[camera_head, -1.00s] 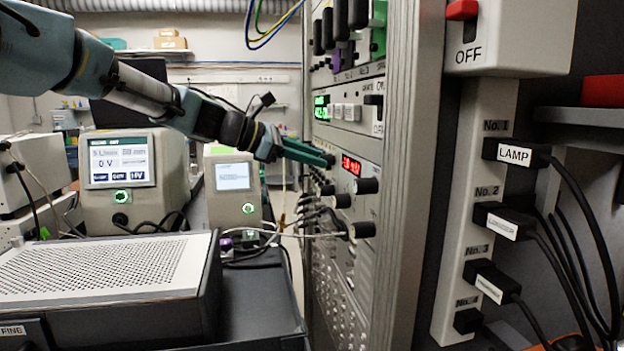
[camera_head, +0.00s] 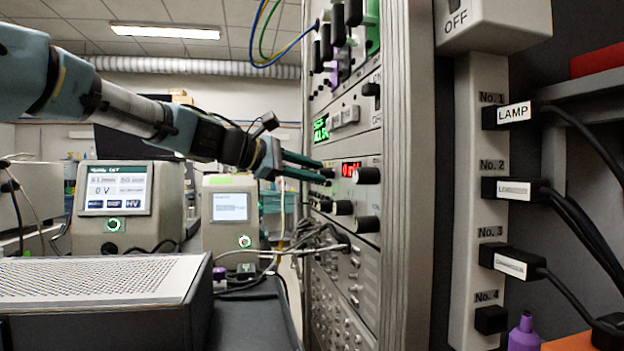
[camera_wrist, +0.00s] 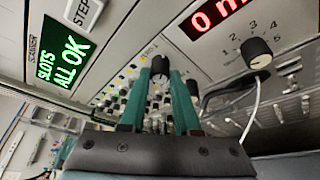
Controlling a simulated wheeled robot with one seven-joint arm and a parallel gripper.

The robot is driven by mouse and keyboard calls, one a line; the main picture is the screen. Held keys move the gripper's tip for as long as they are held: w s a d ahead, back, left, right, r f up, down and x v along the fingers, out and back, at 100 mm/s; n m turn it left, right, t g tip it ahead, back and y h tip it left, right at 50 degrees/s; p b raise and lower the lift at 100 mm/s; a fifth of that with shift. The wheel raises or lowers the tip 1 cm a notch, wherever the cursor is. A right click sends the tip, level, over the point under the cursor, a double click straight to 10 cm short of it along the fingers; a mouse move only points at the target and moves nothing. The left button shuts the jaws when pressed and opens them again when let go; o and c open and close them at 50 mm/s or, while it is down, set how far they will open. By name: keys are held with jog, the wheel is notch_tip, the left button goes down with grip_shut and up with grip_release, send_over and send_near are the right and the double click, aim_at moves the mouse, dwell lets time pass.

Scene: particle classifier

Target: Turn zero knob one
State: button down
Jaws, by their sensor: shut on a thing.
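A small black knob (camera_wrist: 160,65) with a white mark stands on the grey rack panel. In the wrist view it sits between the two green fingertips of my gripper (camera_wrist: 160,78), which is shut on it. In the head view my gripper (camera_head: 321,172) reaches from the left to the rack face, with its tips at the knob (camera_head: 328,173) just left of the red display (camera_head: 351,169). The fingertips partly hide the knob's sides.
A larger black knob (camera_wrist: 257,54) with numbers around it and a white cable below is right of my gripper. A green display (camera_wrist: 66,52) reads "SLOTS ALL OK". Cables (camera_head: 300,250) hang from the rack's lower panel. A power strip (camera_head: 482,200) stands to the right.

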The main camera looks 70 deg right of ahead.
dwell(0.3)
jog(key=c, duration=0.6)
grip_release()
jog(key=b+v, duration=0.1)
jog(key=v, duration=1)
jog(key=shift+s, duration=0.1)
